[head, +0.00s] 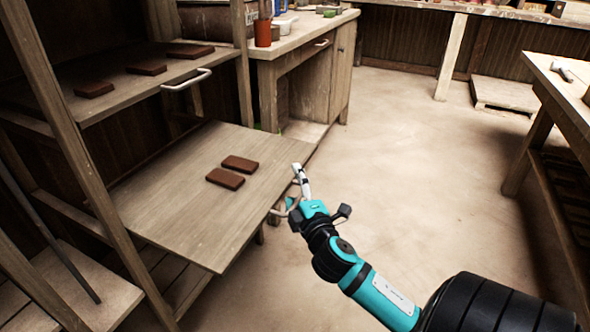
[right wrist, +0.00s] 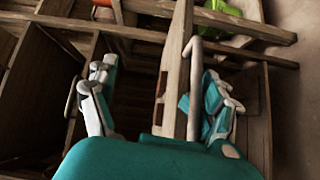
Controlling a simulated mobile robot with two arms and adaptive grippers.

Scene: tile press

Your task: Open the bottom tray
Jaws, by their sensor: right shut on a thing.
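The bottom tray (head: 165,185) is a flat wooden board that extends well out of the wooden rack. Two dark brown tiles (head: 240,163) lie on it near its right part. A pale bar handle (head: 283,212) is on its front edge, partly hidden by my right gripper (head: 295,188). My right gripper is shut on this handle. In the right wrist view, the tray's edge and handle (right wrist: 193,90) run between the two fingers, nearest the right finger. My left gripper is not in view.
An upper tray (head: 115,98) with three brown tiles and its own handle (head: 187,80) sits above. A rack post (head: 75,150) stands at left. A cabinet (head: 340,60) stands behind, and a workbench (head: 560,85) at right. The floor (head: 430,150) between is clear.

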